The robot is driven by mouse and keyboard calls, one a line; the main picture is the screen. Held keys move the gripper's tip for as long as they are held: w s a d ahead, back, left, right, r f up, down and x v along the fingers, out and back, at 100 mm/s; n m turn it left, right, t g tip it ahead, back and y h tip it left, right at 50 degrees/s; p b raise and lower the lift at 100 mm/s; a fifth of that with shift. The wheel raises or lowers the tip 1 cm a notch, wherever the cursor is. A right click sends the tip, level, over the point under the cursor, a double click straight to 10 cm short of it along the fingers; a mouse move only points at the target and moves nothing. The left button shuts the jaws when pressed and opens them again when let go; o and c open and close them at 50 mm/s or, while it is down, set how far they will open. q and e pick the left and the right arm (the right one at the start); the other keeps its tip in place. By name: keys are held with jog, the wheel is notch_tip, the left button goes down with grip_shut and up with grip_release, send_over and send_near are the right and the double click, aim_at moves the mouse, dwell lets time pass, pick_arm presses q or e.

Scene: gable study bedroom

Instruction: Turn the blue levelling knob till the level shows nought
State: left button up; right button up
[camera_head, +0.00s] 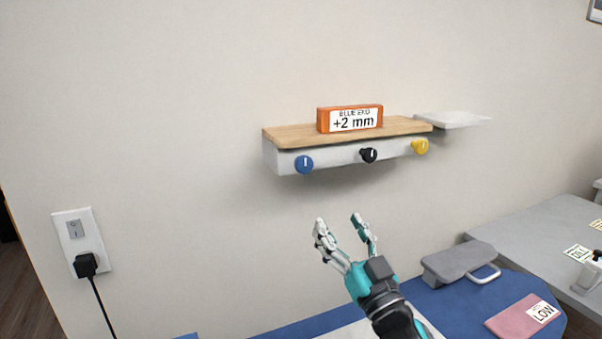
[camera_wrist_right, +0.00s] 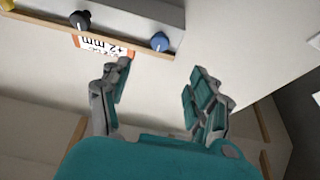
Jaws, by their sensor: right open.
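The blue levelling knob (camera_head: 304,164) is on the front of the wall shelf, at its left end, with a white mark that looks upright. It also shows in the right wrist view (camera_wrist_right: 160,41). The orange level (camera_head: 350,119) stands on the shelf's wooden top (camera_head: 290,134), and its label reads "BLUE END +2 mm". My right gripper (camera_head: 342,222) is open and empty, below and to the right of the blue knob and apart from it. In the right wrist view the knob lies beyond the open fingers (camera_wrist_right: 160,88). My left gripper is not in view.
A black knob (camera_head: 369,155) and a yellow knob (camera_head: 420,146) sit farther right on the shelf front. A white ledge (camera_head: 455,120) is at the shelf's right end. Below are a grey handled object (camera_head: 455,264) and a pink "LOW" item (camera_head: 512,317).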

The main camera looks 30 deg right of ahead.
notch_tip(320, 180, up, 2)
jog(key=w+p, duration=0.1)
jog(key=p, duration=0.1)
send_near(306, 166)
jog(key=p+x, duration=0.2)
jog(key=x, duration=0.6)
jog(key=shift+r+p, duration=0.2)
jog(key=shift+p, duration=0.1)
jog(key=shift+w, duration=0.45)
jog(key=shift+s+r, duration=0.1)
jog(key=c, duration=1.1)
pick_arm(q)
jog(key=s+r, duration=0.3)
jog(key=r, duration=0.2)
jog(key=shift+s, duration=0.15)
